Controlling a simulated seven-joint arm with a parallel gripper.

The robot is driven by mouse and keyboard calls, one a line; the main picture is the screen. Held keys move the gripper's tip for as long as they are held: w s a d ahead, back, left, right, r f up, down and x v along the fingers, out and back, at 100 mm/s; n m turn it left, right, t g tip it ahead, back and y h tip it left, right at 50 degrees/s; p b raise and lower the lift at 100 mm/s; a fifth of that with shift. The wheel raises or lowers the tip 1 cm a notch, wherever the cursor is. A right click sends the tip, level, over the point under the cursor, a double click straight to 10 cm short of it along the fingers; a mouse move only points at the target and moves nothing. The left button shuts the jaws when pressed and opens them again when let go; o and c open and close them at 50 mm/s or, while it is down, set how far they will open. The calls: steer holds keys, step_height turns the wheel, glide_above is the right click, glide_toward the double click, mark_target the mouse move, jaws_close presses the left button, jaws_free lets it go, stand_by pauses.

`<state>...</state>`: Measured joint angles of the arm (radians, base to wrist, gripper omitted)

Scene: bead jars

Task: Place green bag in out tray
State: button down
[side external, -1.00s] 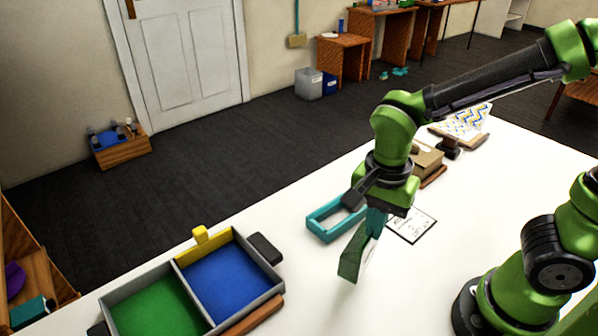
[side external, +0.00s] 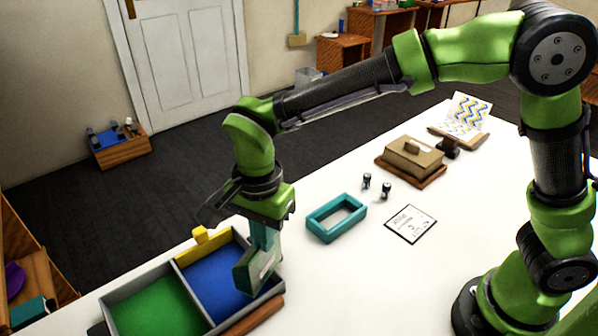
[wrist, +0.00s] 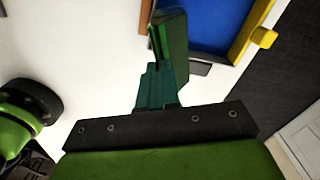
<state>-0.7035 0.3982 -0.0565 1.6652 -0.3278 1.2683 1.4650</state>
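My gripper (side external: 262,240) is shut on the green bag (side external: 257,270), a dark green piece with a paler face that hangs below the teal fingers. In the side view the bag overlaps the right part of the blue compartment (side external: 208,280) of a grey two-part tray (side external: 142,272). The other compartment (side external: 150,308) has a green floor. In the wrist view the bag (wrist: 174,45) sticks out past the fingers (wrist: 155,88) and overlaps the corner of the blue compartment (wrist: 218,22). The bag's height above the tray is hard to tell. I cannot see which compartment is labelled out.
A yellow tab (side external: 201,235) stands on the tray's back edge, and a brown strip (side external: 254,316) lies along its front. A teal frame (side external: 337,217), two small dark-and-white items (side external: 377,187), a printed card (side external: 411,224) and a tan lidded box (side external: 413,157) stand to the right.

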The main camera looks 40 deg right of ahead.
steer(key=w+a+f, duration=0.4)
steer(key=w, duration=0.2)
steer(key=shift+a, duration=0.3)
steer(key=shift+f, duration=0.25)
steer(key=c, duration=1.4)
jaws_free()
steer(key=shift+o, duration=0.2)
